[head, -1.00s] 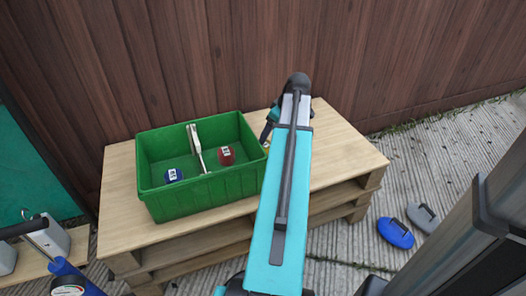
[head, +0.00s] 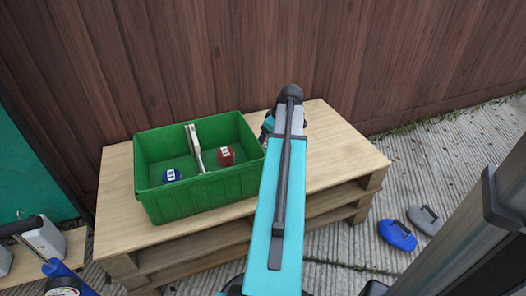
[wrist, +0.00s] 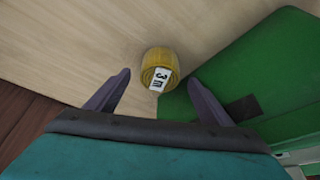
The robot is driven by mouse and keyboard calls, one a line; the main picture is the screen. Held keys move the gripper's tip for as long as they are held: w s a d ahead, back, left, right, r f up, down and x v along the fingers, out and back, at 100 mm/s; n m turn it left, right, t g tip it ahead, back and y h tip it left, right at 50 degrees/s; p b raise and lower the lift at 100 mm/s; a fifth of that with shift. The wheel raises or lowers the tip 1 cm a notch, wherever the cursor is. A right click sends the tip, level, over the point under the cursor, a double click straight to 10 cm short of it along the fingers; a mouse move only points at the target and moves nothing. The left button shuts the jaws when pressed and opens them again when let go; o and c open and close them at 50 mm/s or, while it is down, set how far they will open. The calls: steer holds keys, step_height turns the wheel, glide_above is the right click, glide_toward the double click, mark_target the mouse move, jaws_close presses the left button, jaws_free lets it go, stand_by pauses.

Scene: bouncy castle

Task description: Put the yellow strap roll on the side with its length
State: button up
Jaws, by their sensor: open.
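The yellow strap roll (wrist: 160,66) sits on the wooden pallet top, labelled "3 m", close beside the green crate (wrist: 235,60). In the wrist view my gripper (wrist: 158,82) is open, with its two fingers apart on either side of the roll's near part; I cannot tell whether they touch it. In the head view my arm hides the roll. The green crate (head: 205,192) has a pale divider (head: 195,150) across it. A blue roll (head: 172,176) lies in the left compartment and a red roll (head: 226,155) in the right; their labels are too small to read surely.
The pallet stack (head: 335,160) has bare boards right of my arm. A wooden fence (head: 220,60) stands close behind. Blue (head: 397,234) and grey (head: 424,219) objects lie on the ground at right. Grey blocks (head: 45,238) stand on a low board at left.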

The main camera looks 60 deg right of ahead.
steer(key=shift+b+x, duration=0.9)
steer(key=shift+x, duration=1.2)
steer(key=shift+r, duration=0.1)
steer(key=c, duration=1.3)
steer(key=shift+c, duration=0.2)
steer(key=shift+r, duration=0.1)
steer(key=shift+r+p, duration=2.05)
steer(key=shift+r, duration=2.85)
